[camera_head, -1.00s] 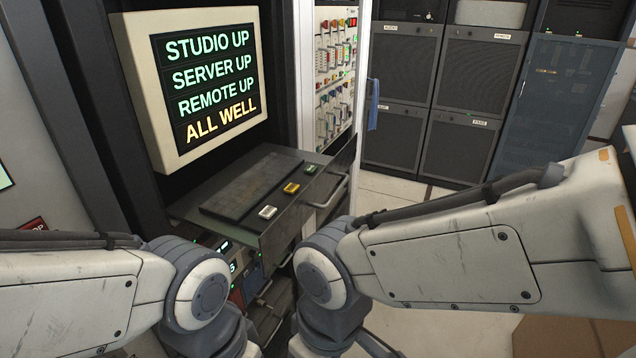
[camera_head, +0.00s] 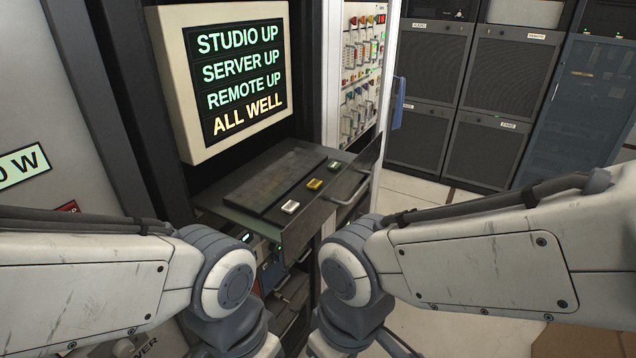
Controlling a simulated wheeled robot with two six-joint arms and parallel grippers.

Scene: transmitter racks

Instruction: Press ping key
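A pull-out shelf (camera_head: 236,214) below the screen carries a dark keyboard panel and three separate keys in a row. The keys are white (camera_head: 290,207), amber (camera_head: 314,184) and green (camera_head: 334,166); no lettering on them is readable, so I cannot tell which is the ping key. The screen (camera_head: 238,78) reads STUDIO UP, SERVER UP, REMOTE UP in green and ALL WELL in yellow. Both of my arms reach in from the sides, with their elbow joints below and in front of the shelf. Both grippers are out of the picture, below its lower edge.
A panel of coloured switches and lamps (camera_head: 361,75) stands right of the screen. Grey rack cabinets (camera_head: 427,60) line the back. Rack equipment sits under the shelf. Pale floor (camera_head: 415,190) is open between shelf and cabinets.

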